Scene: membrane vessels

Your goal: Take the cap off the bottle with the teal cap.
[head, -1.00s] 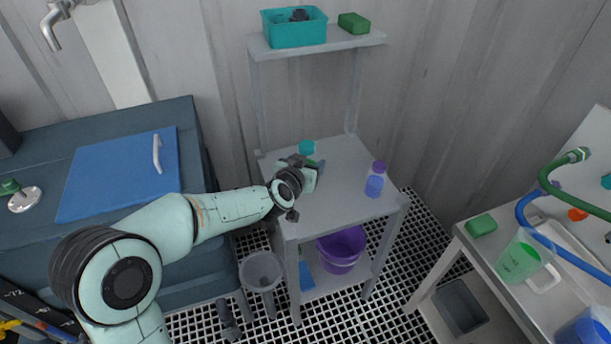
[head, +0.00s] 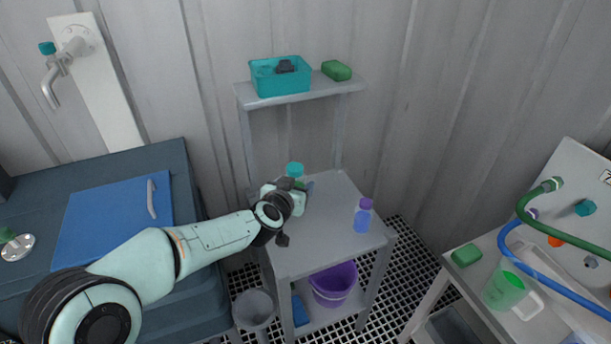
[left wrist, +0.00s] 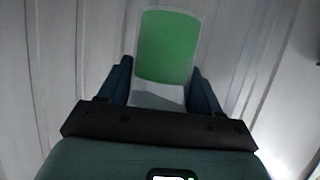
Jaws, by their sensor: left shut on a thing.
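The bottle with the teal cap (head: 295,169) is at the left side of the grey stand. My left gripper (head: 298,187) is shut on this bottle, and the teal cap shows above the fingers. In the left wrist view, the clear bottle with green contents (left wrist: 168,48) stands out between the two dark fingers (left wrist: 160,92). The cap does not show in that view. My gripper hides most of the bottle in the head view, and I cannot tell whether its base touches the stand. My right gripper is not in view.
A bottle with a purple cap (head: 363,216) stands on the right of the stand's worktop (head: 318,232). A teal bin (head: 281,79) and green sponge (head: 336,70) are on the upper shelf. A purple bucket (head: 333,285) sits below. The worktop's middle is clear.

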